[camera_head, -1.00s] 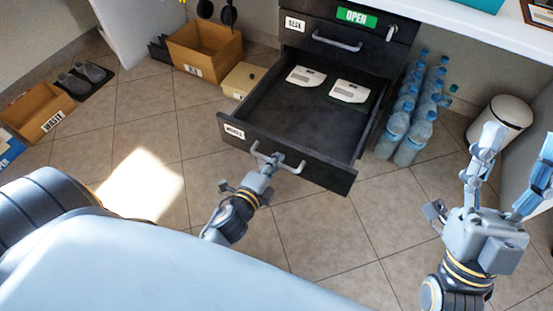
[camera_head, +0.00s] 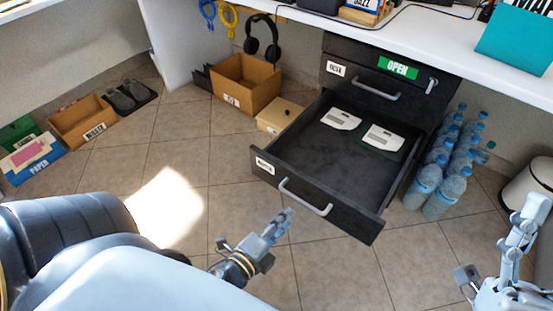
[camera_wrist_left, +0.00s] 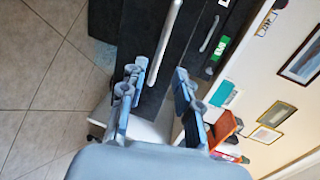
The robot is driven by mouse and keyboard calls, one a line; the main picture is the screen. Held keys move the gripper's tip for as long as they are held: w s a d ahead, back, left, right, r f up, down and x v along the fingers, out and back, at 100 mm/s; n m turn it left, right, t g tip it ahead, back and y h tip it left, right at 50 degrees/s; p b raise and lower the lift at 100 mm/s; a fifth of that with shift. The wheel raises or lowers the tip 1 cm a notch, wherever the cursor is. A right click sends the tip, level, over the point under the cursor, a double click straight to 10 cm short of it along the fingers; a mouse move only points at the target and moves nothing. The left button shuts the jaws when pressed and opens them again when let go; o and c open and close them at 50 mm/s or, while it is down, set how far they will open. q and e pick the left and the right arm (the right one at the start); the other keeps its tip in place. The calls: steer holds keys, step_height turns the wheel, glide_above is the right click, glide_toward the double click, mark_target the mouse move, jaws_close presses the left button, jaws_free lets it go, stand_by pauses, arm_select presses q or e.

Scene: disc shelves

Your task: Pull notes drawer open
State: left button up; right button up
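The lower dark drawer (camera_head: 340,180), with a white label (camera_head: 264,165) that seems to read NOTES, stands pulled far out of the cabinet. Two white devices (camera_head: 362,128) lie inside near its back. Its grey bar handle (camera_head: 305,196) is on the front and also shows in the left wrist view (camera_wrist_left: 165,42). My left gripper (camera_head: 283,222) is in front of and below the handle, apart from it. In the left wrist view its fingers (camera_wrist_left: 158,78) are spread with nothing between them.
A closed upper drawer (camera_head: 375,75) has a green OPEN sign (camera_head: 398,68). Water bottles (camera_head: 445,175) stand right of the drawer. A white bin (camera_head: 527,185) is at the far right. Cardboard boxes (camera_head: 245,85) stand to the left. The tiled floor before the drawer is clear.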

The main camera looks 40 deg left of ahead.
arm_select(q)
steer(key=shift+v, duration=1.45)
